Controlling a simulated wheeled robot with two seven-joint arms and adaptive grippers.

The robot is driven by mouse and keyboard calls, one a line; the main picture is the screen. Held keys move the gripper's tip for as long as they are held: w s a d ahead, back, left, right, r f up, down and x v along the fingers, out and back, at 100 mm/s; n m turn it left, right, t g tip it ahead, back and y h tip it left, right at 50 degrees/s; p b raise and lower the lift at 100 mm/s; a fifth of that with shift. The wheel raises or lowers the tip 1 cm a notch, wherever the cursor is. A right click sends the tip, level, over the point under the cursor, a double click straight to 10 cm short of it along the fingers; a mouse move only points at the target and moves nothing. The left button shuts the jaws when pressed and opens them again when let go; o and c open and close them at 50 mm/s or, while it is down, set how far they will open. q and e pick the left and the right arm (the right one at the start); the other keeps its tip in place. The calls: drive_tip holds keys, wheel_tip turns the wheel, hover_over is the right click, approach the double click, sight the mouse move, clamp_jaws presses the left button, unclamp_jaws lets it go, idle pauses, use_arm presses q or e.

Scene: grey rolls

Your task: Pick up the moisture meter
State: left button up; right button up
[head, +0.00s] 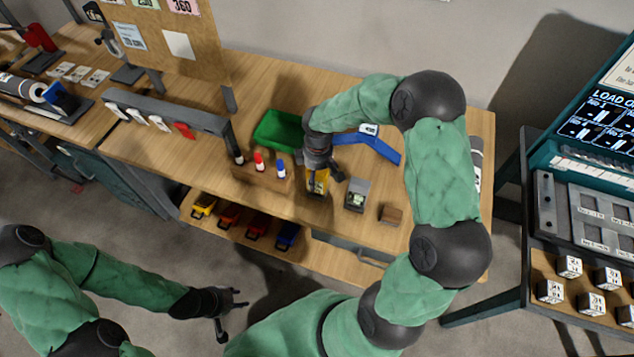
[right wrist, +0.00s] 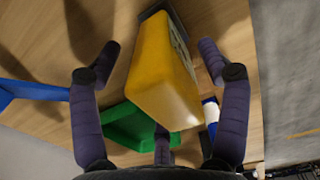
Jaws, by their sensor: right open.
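The moisture meter, a yellow block-like device (head: 318,184), is on the wooden bench near its front edge. In the right wrist view the yellow meter (right wrist: 165,75) is large, with its side and part of its face showing. My right gripper (head: 322,176) reaches down over the meter from above. Its fingers (right wrist: 158,60) are open, one on each side of the meter, with gaps visible at both sides. My left gripper (head: 230,312) is open and empty, low in front of the bench and far from the meter.
A wooden block with red and blue markers (head: 262,172) is close at left. A grey device (head: 356,195) and small brown block (head: 390,214) stand at right.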

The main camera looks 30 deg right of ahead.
drive_tip(key=shift+f, duration=0.4)
drive_tip(key=c, duration=1.5)
drive_tip(key=shift+r, duration=0.2)
drive_tip(key=shift+r, duration=0.25)
drive_tip(key=r, duration=0.1)
drive_tip(key=r+p, duration=0.1)
drive_tip(key=r, duration=0.1)
drive_tip(key=shift+a+r, duration=0.25)
drive_tip(key=shift+a, duration=0.15)
drive_tip(key=s+a+r+p, duration=0.2)
drive_tip(key=a+r, duration=0.6)
drive_tip(key=a, duration=0.4)
drive_tip(key=shift+s+a+r, duration=0.35)
drive_tip(key=shift+s+a, duration=0.05)
drive_tip(key=shift+s, duration=0.3)
